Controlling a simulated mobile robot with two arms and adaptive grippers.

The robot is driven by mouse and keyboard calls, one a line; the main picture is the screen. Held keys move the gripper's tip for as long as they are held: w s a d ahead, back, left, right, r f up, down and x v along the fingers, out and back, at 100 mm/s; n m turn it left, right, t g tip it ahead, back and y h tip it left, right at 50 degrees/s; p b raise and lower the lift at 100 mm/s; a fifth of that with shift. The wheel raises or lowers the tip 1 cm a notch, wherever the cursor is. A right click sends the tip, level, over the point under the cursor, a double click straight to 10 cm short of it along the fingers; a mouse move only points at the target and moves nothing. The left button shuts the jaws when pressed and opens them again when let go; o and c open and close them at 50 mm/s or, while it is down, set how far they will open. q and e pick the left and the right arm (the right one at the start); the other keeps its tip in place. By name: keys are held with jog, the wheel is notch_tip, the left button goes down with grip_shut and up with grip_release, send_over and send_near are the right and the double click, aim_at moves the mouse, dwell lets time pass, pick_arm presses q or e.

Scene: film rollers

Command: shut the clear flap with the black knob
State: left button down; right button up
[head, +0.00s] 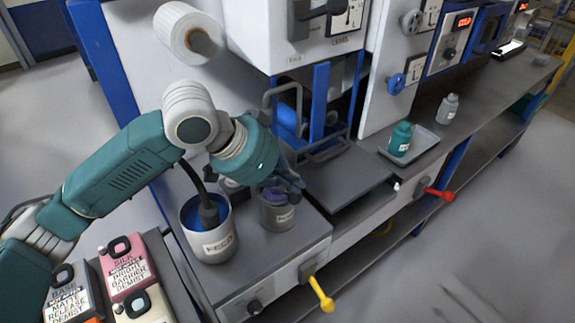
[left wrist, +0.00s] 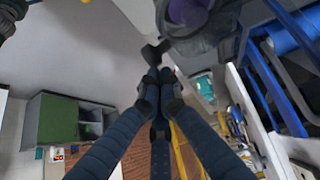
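My left gripper (head: 290,184) is over the grey cup (head: 278,213) with purple in it. In the left wrist view its fingers (left wrist: 158,78) come together at the tips, with nothing visible held between them. A small black piece (left wrist: 154,52), possibly the knob, shows just beyond the fingertips, beside the grey round vessel with purple inside (left wrist: 190,20). I cannot tell whether the tips touch it. No clear pane stands out; grey looped frames (head: 283,88) by the blue roller may belong to the flap. My right gripper is not in view.
A pot with blue liquid (head: 208,232) stands left of the cup. A yellow lever (head: 321,295) and a red lever (head: 440,194) stick out in front. A dark plate (head: 345,182) lies right of the cup. A teal bottle (head: 400,140) stands on a tray.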

pick_arm(q)
jog(key=shift+s+d+f+p, duration=0.25)
jog(key=shift+s+f+p, duration=0.1)
jog(key=shift+f, duration=0.3)
jog(key=shift+s+d+f+p, duration=0.2)
jog(key=shift+s+f+p, duration=0.1)
jog(key=shift+f, duration=0.3)
